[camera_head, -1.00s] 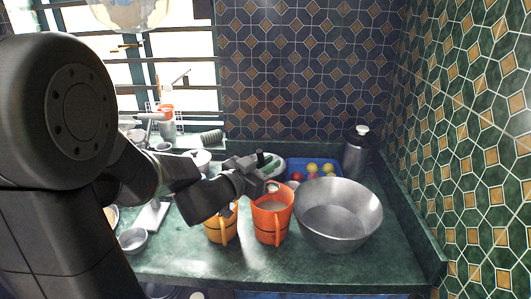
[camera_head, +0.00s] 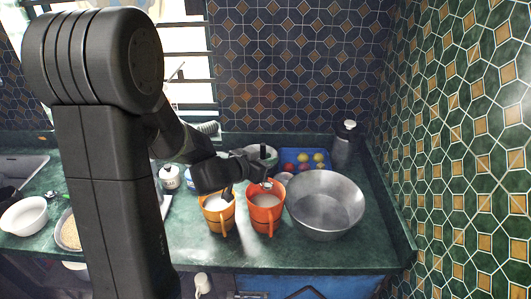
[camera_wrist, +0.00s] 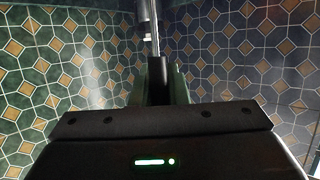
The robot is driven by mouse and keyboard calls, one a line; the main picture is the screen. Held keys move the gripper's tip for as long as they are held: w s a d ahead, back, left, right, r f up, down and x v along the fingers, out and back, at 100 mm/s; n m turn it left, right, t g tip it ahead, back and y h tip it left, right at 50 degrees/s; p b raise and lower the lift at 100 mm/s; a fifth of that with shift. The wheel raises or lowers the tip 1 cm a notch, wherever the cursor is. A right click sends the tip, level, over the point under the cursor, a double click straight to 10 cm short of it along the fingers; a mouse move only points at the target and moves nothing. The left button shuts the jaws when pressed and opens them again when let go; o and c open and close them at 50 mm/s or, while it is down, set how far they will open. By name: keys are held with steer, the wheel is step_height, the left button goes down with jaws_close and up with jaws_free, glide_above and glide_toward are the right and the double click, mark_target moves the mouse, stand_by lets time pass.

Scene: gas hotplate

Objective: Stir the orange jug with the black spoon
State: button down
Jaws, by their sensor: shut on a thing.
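An orange jug (camera_head: 264,216) stands upright on the green counter, with pale contents showing inside its rim. A lighter orange jug (camera_head: 217,217) stands just left of it. My gripper (camera_head: 267,177) is over the back rim of the right-hand orange jug. In the wrist view, my gripper (camera_wrist: 163,82) is shut on a slim upright thing with a dark handle, which I take for the black spoon (camera_wrist: 155,66). A thin shaft runs up the picture from the handle. The spoon's far end is hidden, so I cannot tell how deep it is in the jug.
A wide steel bowl (camera_head: 325,222) stands close to the right of the orange jug. A white bowl (camera_head: 24,217) lies far left. Tiled walls close off the back and right.

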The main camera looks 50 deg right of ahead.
mark_target(261, 146)
steer(key=shift+r, duration=0.1)
stand_by(0.3)
steer(key=shift+r, duration=2.4)
